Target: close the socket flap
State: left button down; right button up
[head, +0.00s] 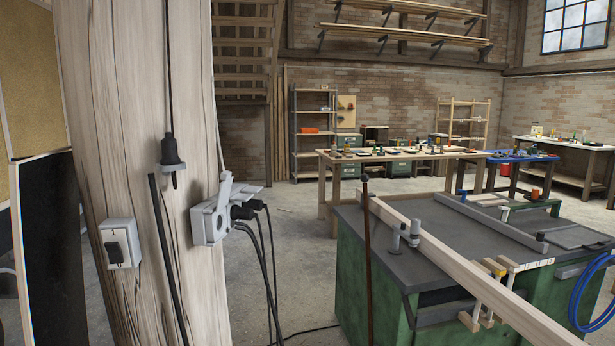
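A thick pale wooden post (140,60) fills the left of the head view. On its right edge is a grey multi-socket box (208,222) with a round opening on its front. Black plugs (242,212) sit in its right side, with cables hanging down. A grey upright piece (225,188) and a flat grey piece (250,189) stick out above the box and look like raised flaps; I cannot tell for sure. Neither of my grippers is in view.
A black plug (172,152) hangs on a cable before the post, above a dark upright rod or cable (168,260). A green workbench (350,265) with a long wooden beam (470,275) stands at the right. Concrete floor (290,230) is open between post and bench.

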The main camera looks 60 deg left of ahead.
aim_at(226, 186)
jog(key=i+l+u, duration=0.15)
jog(key=i, duration=0.25)
jog(key=i+l+u, duration=0.15)
jog(key=i, duration=0.2)
jog(key=i+u, duration=0.15)
jog(key=u, duration=0.3)
jog(key=i+u, duration=0.15)
jog(key=u, duration=0.25)
jog(key=i+u, duration=0.2)
jog(key=u, duration=0.25)
jog(key=i+l+u, duration=0.1)
jog(key=u, duration=0.3)
